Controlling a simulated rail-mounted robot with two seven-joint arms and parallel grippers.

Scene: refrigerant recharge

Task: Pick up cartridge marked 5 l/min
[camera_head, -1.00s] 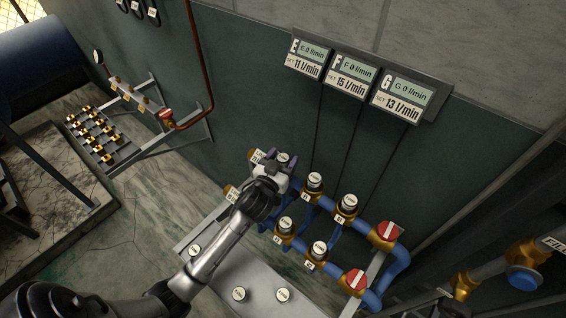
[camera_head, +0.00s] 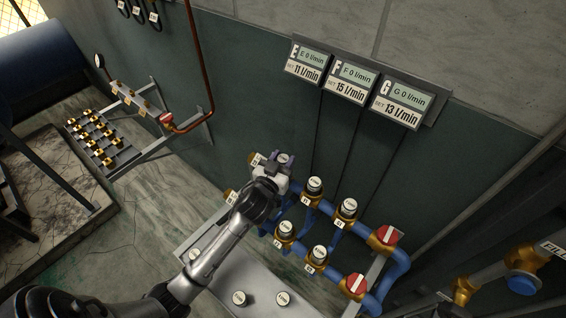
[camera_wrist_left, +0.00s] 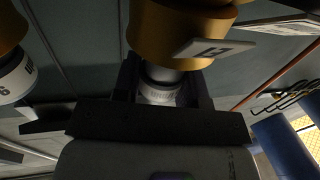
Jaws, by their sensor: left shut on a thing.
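My left gripper (camera_head: 281,165) is at the back left socket of the blue pipe rack, shut on a white-capped cartridge (camera_head: 283,158). In the left wrist view the cartridge (camera_wrist_left: 160,92) sits between the dark fingers, against a gold socket (camera_wrist_left: 180,28) with a tag. I cannot read its marking or tell whether it is seated in the socket. Other white-topped cartridges stand in the gold sockets, such as one at the back (camera_head: 315,185) and one at the front (camera_head: 286,228). My right gripper is not in view.
A grey metal tray (camera_head: 215,275) in front holds three loose cartridges, one at its left (camera_head: 194,255) and two at its front (camera_head: 239,298). Red-handled valves (camera_head: 387,236) stand to the right. Displays E, F and G (camera_head: 352,79) hang on the wall.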

